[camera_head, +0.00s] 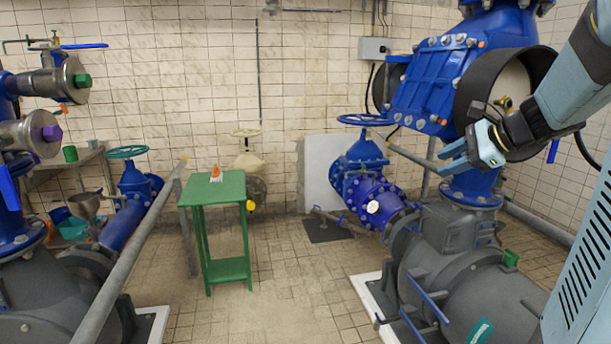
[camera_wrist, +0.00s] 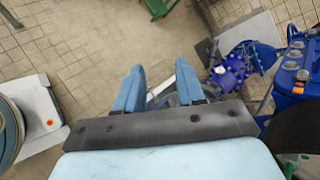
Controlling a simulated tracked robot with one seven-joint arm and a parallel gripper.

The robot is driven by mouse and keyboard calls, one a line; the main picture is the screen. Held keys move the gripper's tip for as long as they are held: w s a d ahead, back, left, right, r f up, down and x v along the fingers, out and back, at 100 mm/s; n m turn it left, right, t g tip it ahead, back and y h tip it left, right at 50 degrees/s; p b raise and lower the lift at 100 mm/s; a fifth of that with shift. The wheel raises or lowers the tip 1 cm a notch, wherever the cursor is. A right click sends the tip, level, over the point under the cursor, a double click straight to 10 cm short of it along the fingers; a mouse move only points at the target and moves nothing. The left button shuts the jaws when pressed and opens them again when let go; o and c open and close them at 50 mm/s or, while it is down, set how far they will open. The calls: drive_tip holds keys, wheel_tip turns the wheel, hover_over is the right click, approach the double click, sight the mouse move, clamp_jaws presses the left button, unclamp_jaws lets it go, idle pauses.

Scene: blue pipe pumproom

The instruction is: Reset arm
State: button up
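My arm reaches in from the right side of the head view, bent, with my gripper (camera_head: 458,152) pointing left in front of the big blue pipe housing (camera_head: 430,85). In the wrist view my gripper (camera_wrist: 158,80) shows two light-blue fingers standing apart. Nothing is held between them; floor tiles and part of a pipe show through the gap. In the head view the fingers are small and overlap the background, so their distance to the blue pipework is unclear.
A green table (camera_head: 216,188) with a small orange-and-white item (camera_head: 216,173) stands mid-room. A blue valve (camera_head: 360,165) with a handwheel stands behind the right-hand pump (camera_head: 460,260). A grey rail (camera_head: 130,255) runs along the left. Tiled floor (camera_head: 285,290) between is clear.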

drive_tip(key=s+a+f+n+g+h, duration=0.2)
drive_tip(key=s+a+n+g, duration=0.1)
drive_tip(key=s+a+n, duration=0.7)
drive_tip(key=s+f+n+h, duration=0.3)
drive_tip(key=s+n+h, duration=0.2)
drive_tip(key=s+n, duration=0.3)
drive_tip(key=shift+s+d+t, duration=0.25)
drive_tip(key=shift+s+t, duration=0.15)
drive_tip(key=shift+s, duration=1.85)
drive_tip(key=shift+s, duration=0.15)
